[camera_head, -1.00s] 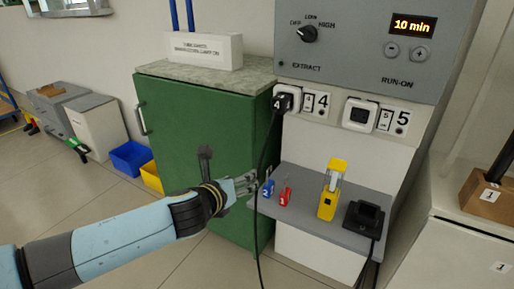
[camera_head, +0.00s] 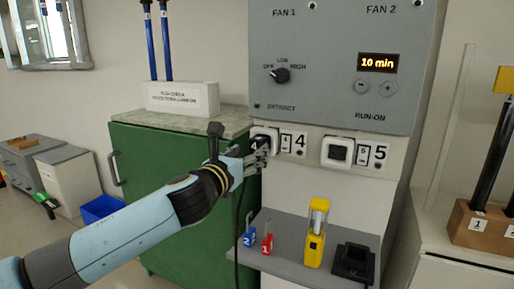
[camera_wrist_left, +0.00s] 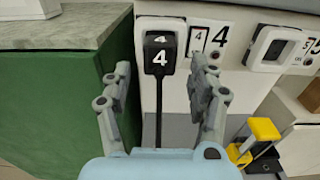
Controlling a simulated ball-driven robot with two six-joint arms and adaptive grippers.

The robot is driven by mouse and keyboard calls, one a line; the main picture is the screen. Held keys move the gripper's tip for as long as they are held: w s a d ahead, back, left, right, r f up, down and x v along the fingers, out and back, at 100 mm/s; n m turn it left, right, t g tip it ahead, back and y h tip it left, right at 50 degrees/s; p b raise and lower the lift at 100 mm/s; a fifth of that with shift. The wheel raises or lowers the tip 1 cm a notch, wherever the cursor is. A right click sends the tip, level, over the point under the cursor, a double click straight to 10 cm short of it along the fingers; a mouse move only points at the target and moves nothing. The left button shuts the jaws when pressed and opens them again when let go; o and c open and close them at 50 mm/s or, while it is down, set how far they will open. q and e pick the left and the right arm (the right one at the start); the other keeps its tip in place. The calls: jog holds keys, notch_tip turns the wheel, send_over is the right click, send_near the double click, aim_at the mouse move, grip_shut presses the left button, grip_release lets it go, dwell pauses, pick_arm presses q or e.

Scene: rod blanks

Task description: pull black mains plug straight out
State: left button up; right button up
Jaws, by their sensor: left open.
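The black mains plug (camera_wrist_left: 160,52), marked 4, sits in the white socket numbered 4 (camera_wrist_left: 171,22). Its black cable (camera_wrist_left: 159,108) hangs straight down. In the head view the plug (camera_head: 260,142) is partly hidden by my left gripper (camera_head: 258,158). In the left wrist view my left gripper (camera_wrist_left: 163,82) is open, with one finger on each side of the plug and cable. The fingertips appear level with the plug's lower part, and I see no contact. My right gripper is not in view.
Below is a grey shelf (camera_head: 284,260) with a blue padlock-like tag (camera_head: 249,237), a red one (camera_head: 267,243), a yellow device (camera_head: 315,240) and a black cradle (camera_head: 353,262). Socket 5 (camera_head: 338,153) is to the right. A green cabinet (camera_head: 150,160) stands close on the left.

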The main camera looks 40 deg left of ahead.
aim_at(254, 149)
pick_arm(q)
jog(key=shift+p+x, duration=0.45)
jog(key=shift+x, duration=2.4)
grip_shut()
jog(key=shift+s+f, duration=0.1)
jog(key=shift+s, duration=0.05)
jog(key=shift+s+d, duration=0.15)
jog(key=shift+s, duration=0.45)
jog(key=shift+s+d+p, duration=0.15)
jog(key=shift+s+p, duration=0.15)
jog(key=shift+s, duration=0.35)
